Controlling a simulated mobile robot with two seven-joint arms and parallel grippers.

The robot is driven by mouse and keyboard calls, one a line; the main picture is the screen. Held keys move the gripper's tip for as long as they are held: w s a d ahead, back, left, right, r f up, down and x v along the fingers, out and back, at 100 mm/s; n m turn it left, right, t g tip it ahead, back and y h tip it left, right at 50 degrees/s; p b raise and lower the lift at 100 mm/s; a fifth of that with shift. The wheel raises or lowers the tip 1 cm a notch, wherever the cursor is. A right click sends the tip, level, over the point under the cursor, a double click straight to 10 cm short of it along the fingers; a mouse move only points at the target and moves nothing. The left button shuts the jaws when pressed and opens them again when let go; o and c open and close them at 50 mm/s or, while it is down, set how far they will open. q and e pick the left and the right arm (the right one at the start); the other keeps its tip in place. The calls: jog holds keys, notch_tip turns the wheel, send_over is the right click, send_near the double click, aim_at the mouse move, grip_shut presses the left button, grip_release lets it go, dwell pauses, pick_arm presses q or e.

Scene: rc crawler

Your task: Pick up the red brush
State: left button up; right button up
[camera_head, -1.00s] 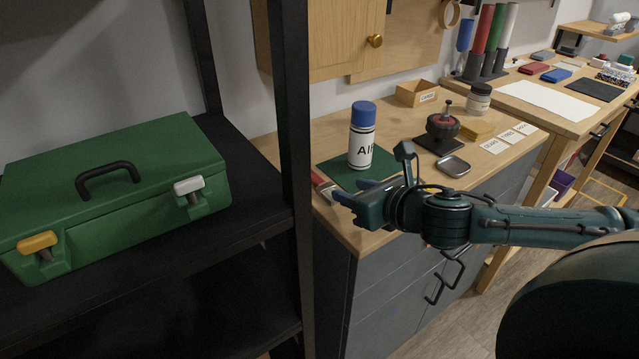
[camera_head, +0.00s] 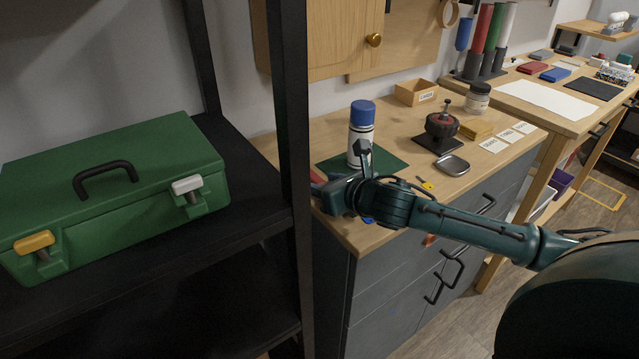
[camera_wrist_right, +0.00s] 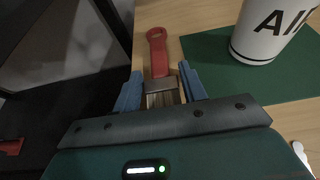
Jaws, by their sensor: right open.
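The red brush (camera_wrist_right: 158,52) lies on the wooden worktop in the right wrist view, its red handle with a hanging hole pointing away from me. Its metal ferrule (camera_wrist_right: 161,85) and pale bristles are between the two blue fingers of my right gripper (camera_wrist_right: 161,84). The fingers are apart, one on each side of the brush; I cannot tell if they touch it. In the head view only a bit of red brush (camera_head: 316,176) shows beside the shelf post, and my right gripper (camera_head: 326,194) covers the rest. My left gripper is not in view.
A white spray can with a blue cap (camera_head: 361,132) stands on a green mat (camera_head: 392,162) close to my right gripper. A black shelf post (camera_head: 293,130) stands just left of it. A green toolbox (camera_head: 120,175) sits on the shelf. A small metal tray (camera_head: 452,165) lies further right.

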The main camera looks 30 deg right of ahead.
jog(key=shift+c, duration=0.4)
jog(key=c, duration=0.5)
jog(key=shift+c, duration=0.2)
notch_tip(320, 180, up, 10)
jog(key=p, duration=0.2)
jog(key=shift+p, duration=0.3)
